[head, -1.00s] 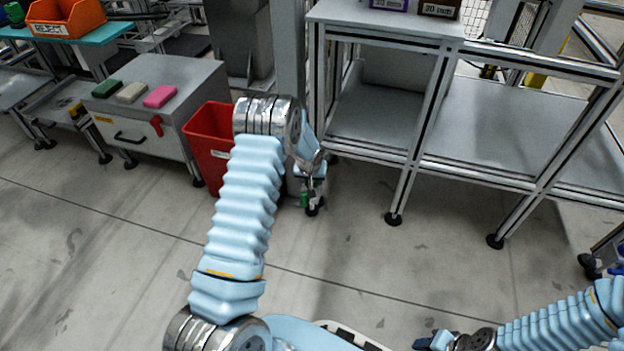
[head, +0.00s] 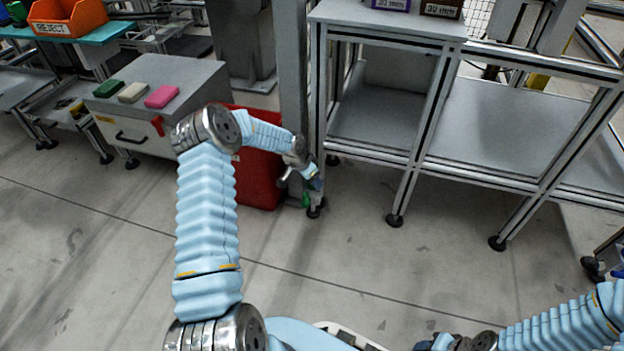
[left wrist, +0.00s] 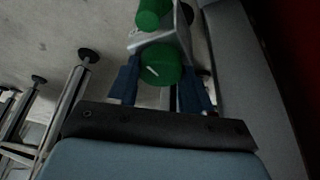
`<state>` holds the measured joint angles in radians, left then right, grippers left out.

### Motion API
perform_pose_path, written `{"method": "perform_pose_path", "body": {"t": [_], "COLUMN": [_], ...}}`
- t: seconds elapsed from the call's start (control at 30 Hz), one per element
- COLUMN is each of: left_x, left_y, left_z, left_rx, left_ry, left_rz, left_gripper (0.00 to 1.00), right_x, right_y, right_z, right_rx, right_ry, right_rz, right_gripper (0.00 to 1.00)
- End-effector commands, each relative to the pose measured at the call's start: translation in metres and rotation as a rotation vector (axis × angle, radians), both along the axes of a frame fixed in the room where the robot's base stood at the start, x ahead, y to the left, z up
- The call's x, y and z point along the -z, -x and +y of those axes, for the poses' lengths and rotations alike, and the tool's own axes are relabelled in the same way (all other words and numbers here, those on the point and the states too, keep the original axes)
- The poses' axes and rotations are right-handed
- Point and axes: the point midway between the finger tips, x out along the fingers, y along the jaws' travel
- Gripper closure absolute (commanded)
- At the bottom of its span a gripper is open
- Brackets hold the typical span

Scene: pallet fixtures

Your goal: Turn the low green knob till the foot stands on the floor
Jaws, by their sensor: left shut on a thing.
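Two green knob-like parts show in the left wrist view. One green knob (left wrist: 160,62) sits between the blue fingers of my left gripper (left wrist: 160,88), which is shut on it. The other green part (left wrist: 150,15) lies just beyond, past a pale metal bracket (left wrist: 150,40). In the head view my left gripper (head: 312,180) is low beside the grey post, with a bit of green (head: 306,200) below it. A dark foot (head: 316,211) is near the floor there; I cannot tell whether it touches. My right gripper (head: 432,344) is partly visible at the bottom edge, its fingers unclear.
A red bin (head: 262,180) stands close behind my left forearm. The grey post (head: 293,70) and the aluminium-framed bench (head: 402,170) stand beside my left gripper. A grey cabinet (head: 150,120) is at the left. The floor in front is clear.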

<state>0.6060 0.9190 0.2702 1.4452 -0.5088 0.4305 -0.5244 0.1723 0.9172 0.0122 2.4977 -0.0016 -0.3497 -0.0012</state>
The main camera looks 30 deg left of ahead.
Motion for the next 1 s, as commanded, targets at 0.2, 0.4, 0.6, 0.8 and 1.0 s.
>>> {"method": "perform_pose_path", "body": {"t": [0.2,0.4,0.6,0.8,1.0], "left_x": [0.0003,0.0000,0.0001,0.0002,-0.0001], "left_y": [0.0001,-0.0002,0.0000,0.0000,-0.0005], "left_z": [0.0009,0.0010,0.0010,0.0010,0.0016], "left_rx": [0.051,0.063,0.063,0.062,0.062], "left_ry": [-0.001,-0.001,-0.002,-0.001,-0.002], "left_rz": [0.001,-0.001,0.000,0.001,-0.002], "left_gripper": [0.81,0.81,0.81,0.32,0.25], "right_x": [0.0013,0.0014,0.0014,0.0014,0.0015], "right_y": [-0.0001,-0.0001,-0.0001,-0.0001,-0.0001], "right_z": [-0.0001,0.0000,0.0000,0.0000,0.0000], "right_rx": [0.000,0.000,0.000,0.000,0.000], "right_ry": [0.000,0.000,0.000,0.000,0.000], "right_rz": [0.000,-0.001,0.000,0.000,0.000], "right_gripper": [0.57,0.57,0.57,0.57,0.57]}}
